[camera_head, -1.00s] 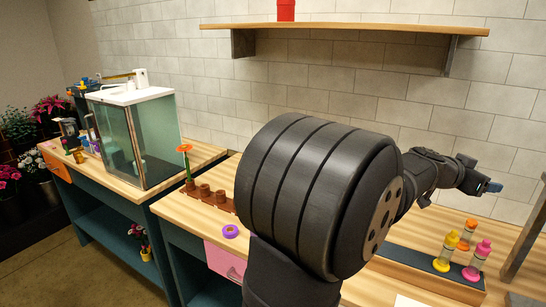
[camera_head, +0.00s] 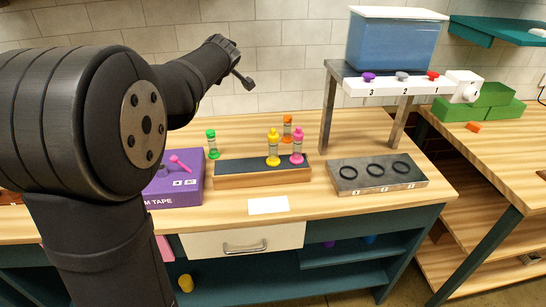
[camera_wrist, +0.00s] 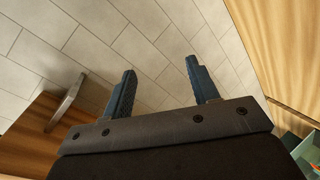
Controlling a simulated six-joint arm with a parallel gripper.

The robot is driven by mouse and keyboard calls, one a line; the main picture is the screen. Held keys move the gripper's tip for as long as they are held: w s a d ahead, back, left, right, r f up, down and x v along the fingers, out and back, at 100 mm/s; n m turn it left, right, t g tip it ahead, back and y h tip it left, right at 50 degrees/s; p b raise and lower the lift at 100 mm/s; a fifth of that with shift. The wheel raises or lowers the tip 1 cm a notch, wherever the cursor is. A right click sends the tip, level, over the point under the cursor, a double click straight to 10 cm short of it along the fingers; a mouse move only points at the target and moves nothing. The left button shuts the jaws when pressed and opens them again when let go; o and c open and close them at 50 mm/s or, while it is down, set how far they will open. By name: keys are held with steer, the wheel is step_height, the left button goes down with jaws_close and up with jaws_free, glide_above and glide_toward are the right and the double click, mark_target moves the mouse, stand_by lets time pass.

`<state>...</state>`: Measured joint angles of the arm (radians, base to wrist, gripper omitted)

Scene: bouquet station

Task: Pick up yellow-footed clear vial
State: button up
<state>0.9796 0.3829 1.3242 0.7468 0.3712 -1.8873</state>
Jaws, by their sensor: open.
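The yellow-footed clear vial (camera_head: 273,147) stands upright on the dark-topped wooden block (camera_head: 262,181), with a yellow cap and a yellow foot. A pink-capped vial (camera_head: 297,146) stands close to its right and an orange-capped vial (camera_head: 287,128) behind. A green-capped vial (camera_head: 212,144) stands to the left of the block. My gripper (camera_wrist: 158,75) is open and empty in the wrist view, with bare wall tiles beyond its fingers. In the head view, the arm's end (camera_head: 240,80) is raised at upper left, well away from the vials.
A purple box (camera_head: 175,188) with a pink tool on it sits left of the block. A grey plate with black rings (camera_head: 377,172) lies to the right. A stand holding a blue tank (camera_head: 392,45) rises behind it. A white card (camera_head: 268,205) lies in front.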

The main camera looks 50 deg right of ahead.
steer(key=s+a+f+n+g+y, duration=0.3)
steer(key=f+n+g+y, duration=0.15)
steer(key=n, duration=0.25)
steer(key=n+g, duration=0.4)
steer(key=g, duration=0.3)
glide_toward(271, 138)
steer(key=x, duration=1.3)
steer(key=shift+w+d+f, duration=0.2)
steer(key=shift+w+d, duration=0.05)
steer(key=shift+w, duration=0.1)
steer(key=shift+r, duration=0.1)
jaws_close()
